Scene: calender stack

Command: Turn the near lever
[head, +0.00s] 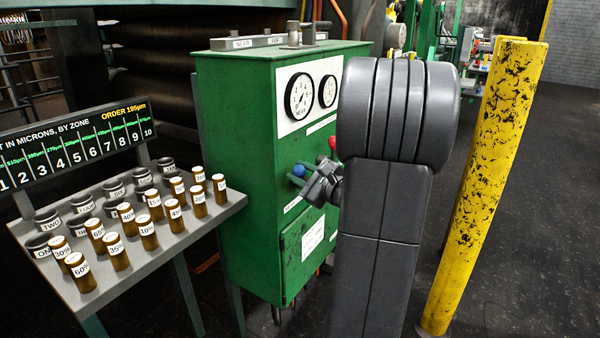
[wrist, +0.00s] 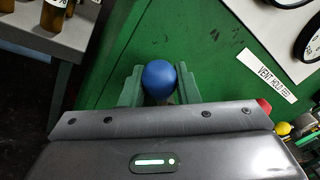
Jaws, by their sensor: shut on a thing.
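The near lever shows as a blue ball knob (head: 298,170) on the front of the green cabinet (head: 237,170). The same blue knob (wrist: 158,76) is large in the middle of the wrist view. My gripper (head: 311,181) is at the knob, its two fingers on either side of it, shut on it. In the wrist view my gripper (wrist: 160,88) has one finger left and one right of the ball. The lever's shaft is mostly hidden behind the fingers and gripper body. A second lever with a red knob (head: 332,143) stands farther right, apart from my gripper.
Two gauges (head: 300,96) sit above the levers on a white panel. A sloped tray (head: 225,210) with several brown labelled bottles stands left, under an order board (head: 80,142). A yellow scuffed post (head: 485,180) stands right. Dark floor (head: 540,230) is open beyond it.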

